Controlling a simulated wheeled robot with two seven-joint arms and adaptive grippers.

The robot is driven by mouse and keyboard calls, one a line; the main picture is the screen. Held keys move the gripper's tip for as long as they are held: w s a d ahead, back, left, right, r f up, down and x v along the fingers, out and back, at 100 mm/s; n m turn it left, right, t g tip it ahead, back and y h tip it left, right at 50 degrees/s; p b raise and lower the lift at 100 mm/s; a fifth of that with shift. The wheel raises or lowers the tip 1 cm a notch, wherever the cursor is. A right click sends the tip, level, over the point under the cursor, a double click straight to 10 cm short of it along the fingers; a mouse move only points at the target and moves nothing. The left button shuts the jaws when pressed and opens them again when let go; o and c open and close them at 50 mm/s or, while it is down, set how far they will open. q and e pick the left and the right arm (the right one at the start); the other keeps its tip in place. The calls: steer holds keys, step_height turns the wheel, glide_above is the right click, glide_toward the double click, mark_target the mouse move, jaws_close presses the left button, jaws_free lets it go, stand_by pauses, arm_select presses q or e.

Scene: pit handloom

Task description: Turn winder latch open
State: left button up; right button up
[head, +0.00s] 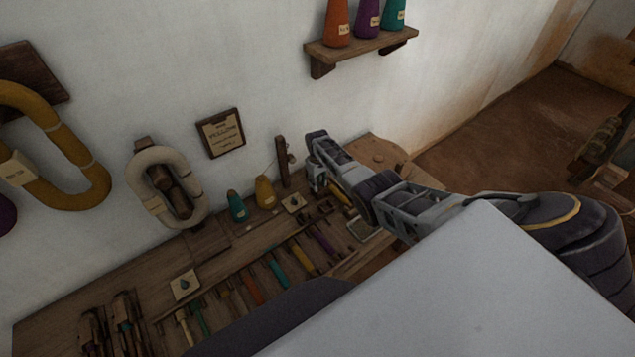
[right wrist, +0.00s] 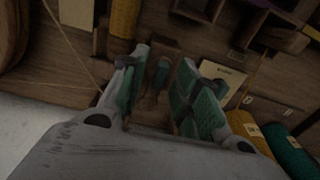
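My right gripper (head: 316,172) reaches over the right end of the wooden bench, close to a small wooden upright (head: 283,160) with a knobbed side. In the right wrist view its two green-padded fingers (right wrist: 160,72) stand apart. A small dark green peg-like part (right wrist: 161,74) on a brown wooden piece shows in the gap between them; the fingers do not visibly close on it. I cannot tell for sure whether this part is the winder latch. The gripper hides part of the bench behind it in the head view. My left gripper is not in view.
The bench (head: 225,245) holds a row of coloured tools and two small cones, teal (head: 236,206) and yellow (head: 265,192). A shelf (head: 362,52) with three cones hangs above. A pale yarn hank (head: 139,183) hangs at left. Bare floor (head: 500,130) lies right.

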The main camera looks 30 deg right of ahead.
mark_target(318, 183)
steer(key=shift+r, duration=0.25)
step_height(318, 183, up, 12)
steer(key=shift+f, duration=0.25)
stand_by(1.1)
steer(key=shift+s+f, duration=0.1)
steer(key=shift+s, duration=0.05)
stand_by(0.5)
